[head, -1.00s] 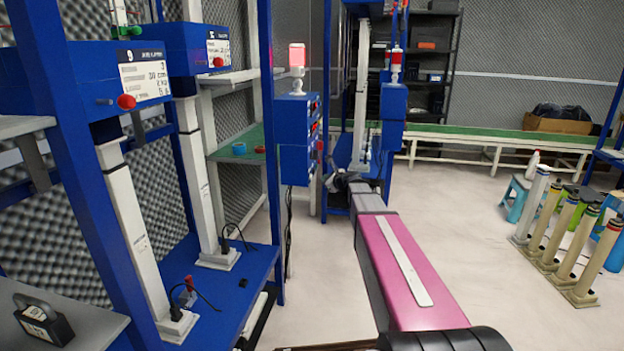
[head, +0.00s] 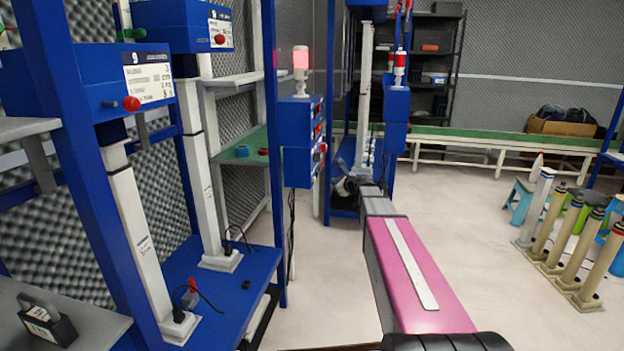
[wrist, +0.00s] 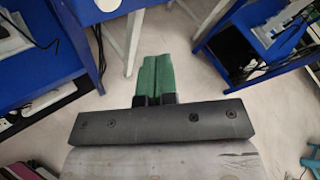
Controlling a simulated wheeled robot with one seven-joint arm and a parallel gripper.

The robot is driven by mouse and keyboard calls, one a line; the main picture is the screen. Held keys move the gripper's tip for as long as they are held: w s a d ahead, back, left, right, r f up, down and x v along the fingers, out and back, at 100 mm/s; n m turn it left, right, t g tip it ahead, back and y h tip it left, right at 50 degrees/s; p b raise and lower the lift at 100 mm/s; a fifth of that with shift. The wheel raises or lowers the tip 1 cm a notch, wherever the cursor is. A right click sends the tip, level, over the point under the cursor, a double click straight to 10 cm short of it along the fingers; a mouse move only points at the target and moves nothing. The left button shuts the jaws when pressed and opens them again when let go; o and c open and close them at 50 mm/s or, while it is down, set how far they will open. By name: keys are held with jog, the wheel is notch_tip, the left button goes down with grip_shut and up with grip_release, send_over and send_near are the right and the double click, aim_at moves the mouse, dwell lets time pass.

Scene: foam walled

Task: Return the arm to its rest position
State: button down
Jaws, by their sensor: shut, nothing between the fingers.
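My arm extends forward from the bottom of the head view, with a pink link in the middle of the picture. In the wrist view my gripper (wrist: 154,75) has two green fingers pressed together side by side. They are shut with nothing between them and point down over bare pale floor. In the head view the gripper's fingers are too small and hidden behind the arm to make out.
Blue test racks (head: 215,290) with white columns stand close on the left. A blue control box (head: 302,140) with a red lamp is ahead. Brown cylinders (head: 570,245) stand at the right. A green conveyor (head: 470,140) crosses the back. The floor (head: 460,225) between is clear.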

jog(key=s+a+f+n+g+h, duration=0.1)
jog(key=s+a+f+n+g, duration=0.25)
jog(key=s+f+n, duration=0.5)
jog(key=s+a+f+n+g+h, duration=0.15)
jog(key=s+f+n+g, duration=0.3)
jog(key=s, duration=0.65)
jog(key=s+d+f+n+g+h, duration=0.1)
jog(key=s+f+n+g+h, duration=0.1)
jog(key=s+n, duration=0.3)
jog(key=s+d+f+n+g+h, duration=0.2)
jog(key=s+f+n, duration=0.3)
jog(key=s, duration=0.6)
jog(key=shift+s+f+n+g, duration=0.2)
jog(key=shift+s+n+g, duration=0.15)
jog(key=shift+n, duration=0.45)
jog(key=shift+h, duration=0.25)
dwell(1.2)
